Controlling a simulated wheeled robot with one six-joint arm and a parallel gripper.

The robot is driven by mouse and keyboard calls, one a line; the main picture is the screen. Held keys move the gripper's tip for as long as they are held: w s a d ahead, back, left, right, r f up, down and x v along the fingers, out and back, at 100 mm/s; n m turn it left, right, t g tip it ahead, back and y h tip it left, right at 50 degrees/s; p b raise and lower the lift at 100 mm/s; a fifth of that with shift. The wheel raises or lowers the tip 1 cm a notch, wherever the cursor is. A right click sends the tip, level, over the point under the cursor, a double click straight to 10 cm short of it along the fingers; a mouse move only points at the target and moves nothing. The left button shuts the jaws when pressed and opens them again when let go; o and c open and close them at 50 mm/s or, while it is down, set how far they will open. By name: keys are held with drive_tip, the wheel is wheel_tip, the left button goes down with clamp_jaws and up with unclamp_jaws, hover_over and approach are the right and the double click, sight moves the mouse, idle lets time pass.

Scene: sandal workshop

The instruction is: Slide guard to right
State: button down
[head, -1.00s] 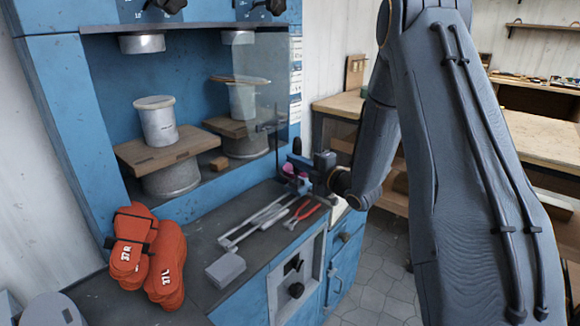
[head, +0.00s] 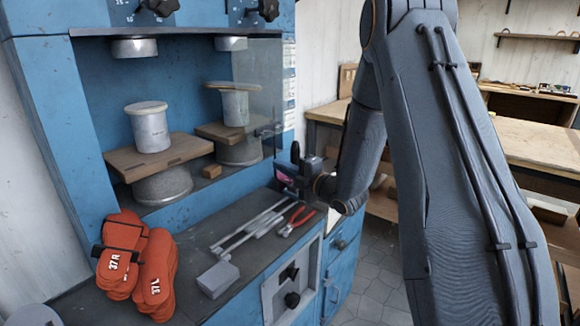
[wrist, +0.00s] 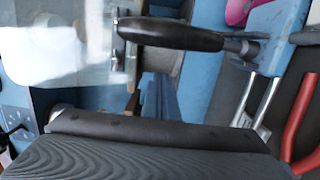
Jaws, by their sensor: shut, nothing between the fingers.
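The clear guard (head: 258,95) is a see-through panel in front of the right-hand station of the blue press; the left-hand station is uncovered. A small dark handle (head: 270,131) is at its lower right edge. In the wrist view the glassy guard (wrist: 60,45) fills the upper left, with a metal edge bracket (wrist: 120,55) beside it. My gripper (head: 310,167) is shut and empty, to the right of the guard and just above the bench. Its fingertips are hard to make out; I cannot tell whether they touch anything.
A black upright lever grip (head: 295,152) stands close to my gripper; it crosses the wrist view too (wrist: 170,34). Red pliers (head: 294,221), metal tools and a grey block (head: 218,279) lie on the bench. Orange sandal forms (head: 135,265) are at the left.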

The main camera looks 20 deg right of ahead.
drive_tip(key=b+v, duration=0.2)
drive_tip(key=v, duration=0.8)
drive_tip(key=s+d+f+m+g+h, duration=0.1)
drive_tip(key=s+f+m+g+h, duration=0.65)
drive_tip(key=m, duration=0.65)
drive_tip(key=s+a+m+g, duration=0.2)
drive_tip(key=s+m, duration=0.1)
drive_tip(key=s, duration=0.4)
drive_tip(key=s+a+f+m+g, duration=0.1)
drive_tip(key=s+a+m+g, duration=0.1)
drive_tip(key=s, duration=0.5)
drive_tip(key=s+a+m+g, duration=0.2)
drive_tip(key=s+m+g, duration=0.2)
drive_tip(key=s, duration=0.3)
drive_tip(key=shift+a+f+m+h, duration=0.3)
drive_tip(key=shift+a+f+h, duration=0.05)
drive_tip(key=shift+f+h, duration=0.1)
